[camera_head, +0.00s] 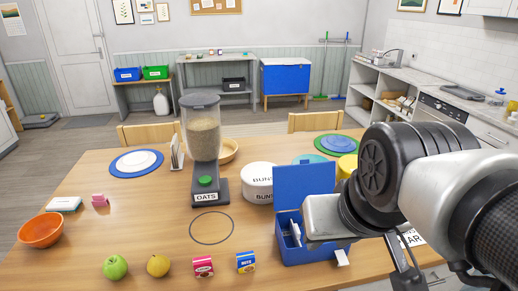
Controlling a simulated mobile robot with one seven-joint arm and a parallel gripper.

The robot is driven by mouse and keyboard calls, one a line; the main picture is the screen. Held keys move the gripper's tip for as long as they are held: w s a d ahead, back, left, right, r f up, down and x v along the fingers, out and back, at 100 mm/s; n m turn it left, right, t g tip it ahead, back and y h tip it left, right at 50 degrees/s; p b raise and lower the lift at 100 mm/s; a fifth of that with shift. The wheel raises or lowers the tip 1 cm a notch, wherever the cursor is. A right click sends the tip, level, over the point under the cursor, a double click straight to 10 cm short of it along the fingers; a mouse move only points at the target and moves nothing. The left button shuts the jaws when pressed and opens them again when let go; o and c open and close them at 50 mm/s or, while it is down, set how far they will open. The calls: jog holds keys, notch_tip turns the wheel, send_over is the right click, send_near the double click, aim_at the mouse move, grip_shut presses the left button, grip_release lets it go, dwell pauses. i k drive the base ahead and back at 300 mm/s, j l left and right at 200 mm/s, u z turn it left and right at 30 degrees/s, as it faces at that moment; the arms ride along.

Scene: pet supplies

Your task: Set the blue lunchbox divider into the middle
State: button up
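The blue lunchbox (290,187) stands on the wooden table at centre right, its lid raised at the back. A thin white upright piece, perhaps the divider (295,234), shows inside toward the left; its seating is unclear. My gripper (325,218), a silver block at the end of my arm, is over the lunchbox and hides much of its inside. Its fingers are not clearly visible, so I cannot tell whether it is open or holding anything. A small white part (342,257) shows at the box's front; I cannot tell whether it is a latch or a fingertip.
An oats dispenser (204,135) and a white buns tin (259,183) stand left of the lunchbox. The table's left middle is mostly clear.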

aim_at(295, 231)
jog(key=k+j+z, duration=0.4)
jog(key=j, duration=0.3)
jog(key=k+j+z, duration=0.4)
jog(key=i+l, duration=0.2)
jog(key=i+l+z, duration=0.15)
jog(key=i, duration=0.3)
